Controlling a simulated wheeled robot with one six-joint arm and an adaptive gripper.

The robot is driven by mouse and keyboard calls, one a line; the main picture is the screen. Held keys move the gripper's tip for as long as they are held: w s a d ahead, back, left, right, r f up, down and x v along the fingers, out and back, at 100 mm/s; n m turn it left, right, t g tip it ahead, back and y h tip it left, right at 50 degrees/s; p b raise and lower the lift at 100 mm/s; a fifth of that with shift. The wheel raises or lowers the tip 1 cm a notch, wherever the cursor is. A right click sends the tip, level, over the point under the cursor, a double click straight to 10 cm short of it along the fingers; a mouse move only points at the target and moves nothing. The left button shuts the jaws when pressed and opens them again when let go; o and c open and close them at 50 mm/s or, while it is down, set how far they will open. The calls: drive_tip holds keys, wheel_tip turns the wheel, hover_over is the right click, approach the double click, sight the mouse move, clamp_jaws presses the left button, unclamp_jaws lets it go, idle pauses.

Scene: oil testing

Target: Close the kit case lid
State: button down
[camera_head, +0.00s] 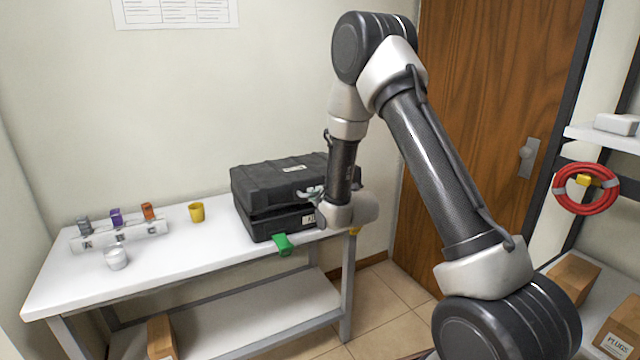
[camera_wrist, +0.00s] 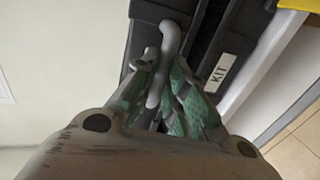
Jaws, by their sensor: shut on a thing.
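The black kit case (camera_head: 275,224) stands at the right end of the white workbench. Its lid (camera_head: 265,180) lies low over the base, and a dark gap shows between them at the left side. My gripper (camera_head: 312,192) is at the front right of the lid, partly hidden by my arm. In the wrist view the green-padded fingers (camera_wrist: 165,95) are shut around the grey bar handle (camera_wrist: 170,45). The white KIT label (camera_wrist: 220,72) is just right of the fingers. Whether the lid's far edge touches the base is hidden.
A green item (camera_head: 283,244) is at the bench's front edge by the case. The white bench top (camera_head: 190,262) between is clear. A wooden door (camera_head: 490,130) stands at right.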

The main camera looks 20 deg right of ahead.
drive_tip(key=shift+s+a+f, duration=0.1)
drive_tip(key=shift+s+f, duration=0.2)
drive_tip(key=shift+f, duration=0.7)
drive_tip(key=shift+s+a+f, duration=0.1)
drive_tip(key=shift+s+f, duration=0.15)
drive_tip(key=shift+f, duration=0.75)
drive_tip(key=shift+s+a+f, duration=0.1)
drive_tip(key=shift+s+f, duration=0.2)
drive_tip(key=shift+f, duration=0.7)
drive_tip(key=c, duration=1.5)
unclamp_jaws()
drive_tip(key=shift+w+f, duration=0.1)
drive_tip(key=shift+w, duration=0.05)
drive_tip(key=shift+o, duration=0.2)
drive_tip(key=v, duration=0.7)
drive_tip(key=shift+d+r, duration=0.15)
drive_tip(key=shift+r, duration=0.15)
